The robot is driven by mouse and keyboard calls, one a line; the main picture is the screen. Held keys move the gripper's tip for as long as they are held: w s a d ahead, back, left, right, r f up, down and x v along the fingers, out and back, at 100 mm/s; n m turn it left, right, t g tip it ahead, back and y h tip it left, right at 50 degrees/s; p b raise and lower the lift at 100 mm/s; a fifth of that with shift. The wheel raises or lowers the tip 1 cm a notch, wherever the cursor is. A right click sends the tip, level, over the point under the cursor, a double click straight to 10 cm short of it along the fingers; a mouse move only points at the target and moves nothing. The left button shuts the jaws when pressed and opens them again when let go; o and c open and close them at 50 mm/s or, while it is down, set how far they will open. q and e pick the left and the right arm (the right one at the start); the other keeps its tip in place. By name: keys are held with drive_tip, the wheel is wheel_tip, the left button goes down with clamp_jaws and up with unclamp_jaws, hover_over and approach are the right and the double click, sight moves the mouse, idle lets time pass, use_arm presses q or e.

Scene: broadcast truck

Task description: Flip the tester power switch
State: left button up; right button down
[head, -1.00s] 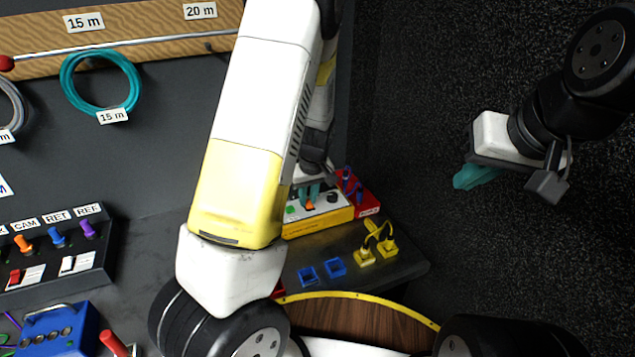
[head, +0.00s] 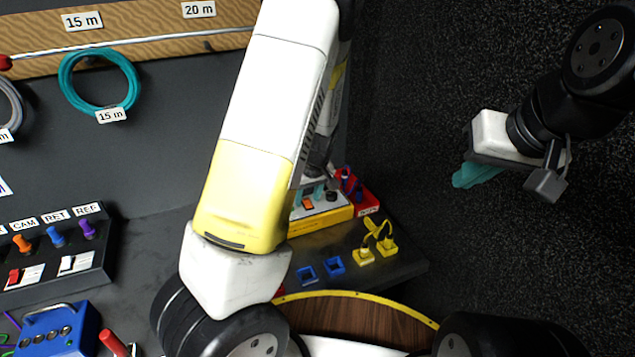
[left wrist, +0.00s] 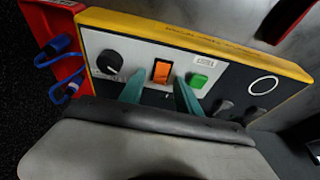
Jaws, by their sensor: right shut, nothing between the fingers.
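The tester (head: 325,221) is a yellow box with a grey and black panel, partly hidden behind my left arm in the head view. Its orange power switch (head: 308,203) shows there, and in the left wrist view the switch (left wrist: 161,71) sits between a black knob and a green button. My left gripper (left wrist: 160,80) is open, its two teal fingertips apart at the panel, just below and to either side of the switch. Contact cannot be told. My right gripper (head: 474,176) is shut and empty, away from the bench on the right.
A red box (head: 368,201) with blue plugs adjoins the tester's right side. Blue sockets (head: 334,265) and yellow connectors (head: 387,246) sit on the bench in front. A switch panel (head: 50,255) and a blue box (head: 58,331) are at the left.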

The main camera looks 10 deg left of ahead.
use_arm(q)
drive_tip(key=v, duration=0.7)
drive_tip(key=shift+r, duration=0.4)
drive_tip(key=shift+s, duration=0.1)
drive_tip(key=s+r+m+t+h, duration=0.3)
drive_tip(key=s+r+m, duration=0.4)
drive_tip(key=s+r, duration=1.3)
drive_tip(key=shift+s+d+h, duration=0.35)
drive_tip(key=shift+s+h, duration=0.35)
drive_tip(key=shift+s, duration=0.2)
drive_tip(key=shift+r, duration=0.1)
